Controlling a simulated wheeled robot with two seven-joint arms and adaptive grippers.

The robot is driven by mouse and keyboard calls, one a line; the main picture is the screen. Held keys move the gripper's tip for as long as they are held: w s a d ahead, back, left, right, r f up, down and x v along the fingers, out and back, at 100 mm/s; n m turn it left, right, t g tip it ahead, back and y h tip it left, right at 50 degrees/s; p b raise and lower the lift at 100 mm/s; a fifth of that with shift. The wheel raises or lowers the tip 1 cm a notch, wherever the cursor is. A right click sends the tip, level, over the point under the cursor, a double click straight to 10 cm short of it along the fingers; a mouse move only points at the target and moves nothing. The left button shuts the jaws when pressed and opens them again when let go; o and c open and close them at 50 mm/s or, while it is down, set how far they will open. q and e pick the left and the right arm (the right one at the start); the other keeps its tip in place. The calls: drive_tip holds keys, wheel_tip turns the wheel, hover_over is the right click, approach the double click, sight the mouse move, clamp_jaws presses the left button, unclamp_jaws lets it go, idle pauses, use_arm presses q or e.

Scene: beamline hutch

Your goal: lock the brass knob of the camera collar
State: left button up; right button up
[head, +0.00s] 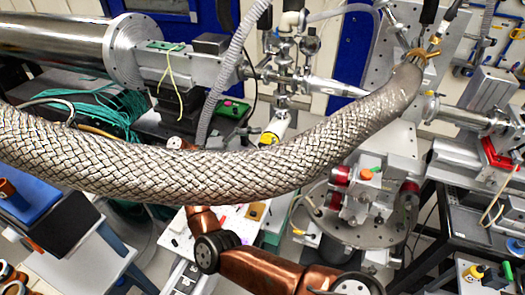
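I cannot make out the brass knob or the camera collar for certain. A small brass-yellow knob-like part (430,94) shows on the metal tube (462,118) at the right. A brass-coloured fitting (416,55) sits at the upper end of the braided hose. A white tilted cylinder with a yellow end (270,138) stands at the centre, partly behind the hose. A copper-coloured arm of mine crosses the bottom and rises behind the hose. No gripper fingers show; whatever lies behind the hose is hidden.
A steel beam pipe (60,38) is at upper left. A round plate (365,232) carries red and silver fittings. Teal cables (100,118) lie at left.

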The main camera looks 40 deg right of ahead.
drive_tip(key=shift+w+a+r, duration=0.15)
drive_tip(key=shift+a+r, duration=0.2)
drive_tip(key=shift+r, duration=0.15)
drive_tip(key=shift+w+a+r, duration=0.15)
drive_tip(key=shift+a+r, duration=0.15)
drive_tip(key=shift+r, duration=0.2)
drive_tip(key=shift+c, duration=1)
drive_tip(key=shift+a+r+b, duration=0.2)
drive_tip(key=shift+b, duration=0.15)
drive_tip(key=c, duration=0.7)
drive_tip(key=shift+a+r, duration=0.1)
drive_tip(key=shift+r, duration=0.05)
drive_tip(key=shift+c, duration=0.5)
use_arm(q)
drive_tip(key=shift+s+f+b, duration=0.3)
drive_tip(key=shift+f+b, duration=0.35)
drive_tip(key=shift+f, duration=0.2)
drive_tip(key=shift+s+f+b, duration=0.3)
drive_tip(key=shift+f+b, duration=0.35)
drive_tip(key=shift+f, duration=0.15)
use_arm(e)
drive_tip(key=w+a+r, duration=0.2)
drive_tip(key=a+r, duration=0.1)
drive_tip(key=a, duration=0.1)
drive_tip(key=shift+w+r, duration=0.2)
drive_tip(key=shift+r, duration=0.2)
use_arm(q)
drive_tip(key=shift+s+f, duration=0.1)
